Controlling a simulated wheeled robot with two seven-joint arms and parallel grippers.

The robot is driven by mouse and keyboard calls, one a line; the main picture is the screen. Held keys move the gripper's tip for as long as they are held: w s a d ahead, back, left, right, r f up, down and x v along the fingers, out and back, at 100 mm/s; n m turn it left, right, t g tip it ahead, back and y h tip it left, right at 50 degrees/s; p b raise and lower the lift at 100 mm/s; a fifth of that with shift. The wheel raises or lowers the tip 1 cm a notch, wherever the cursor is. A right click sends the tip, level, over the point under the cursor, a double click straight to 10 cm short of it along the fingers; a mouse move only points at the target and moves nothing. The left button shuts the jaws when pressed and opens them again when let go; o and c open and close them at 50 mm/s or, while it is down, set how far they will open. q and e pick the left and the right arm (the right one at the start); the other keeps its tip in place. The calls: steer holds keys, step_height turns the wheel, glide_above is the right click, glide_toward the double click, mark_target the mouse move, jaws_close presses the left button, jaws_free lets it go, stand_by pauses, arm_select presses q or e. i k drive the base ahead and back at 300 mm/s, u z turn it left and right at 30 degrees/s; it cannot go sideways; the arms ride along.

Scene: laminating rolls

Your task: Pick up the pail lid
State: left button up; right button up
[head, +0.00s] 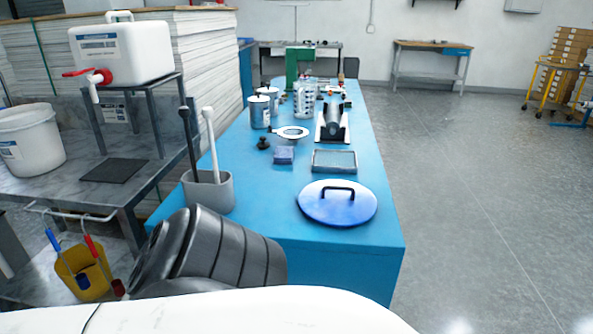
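The pail lid (318,207) is a round blue disc with a dark raised handle. It lies flat on the blue table (360,240), near its front end in the head view. Nothing covers it. A white pail (28,143) stands on the grey bench at the left. Neither of my grippers can be made out in the head view, so their state is hidden. Only a dark grey ribbed part, probably my arm, shows low in the view.
A grey holder (208,190) with two upright sticks stands left of the lid. Behind the lid are a shallow grey tray (334,161), a purple block (284,155) and metal canisters (259,111). The floor (480,190) right of the table is clear.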

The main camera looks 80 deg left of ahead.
mark_target(336, 203)
steer(key=u, duration=2.45)
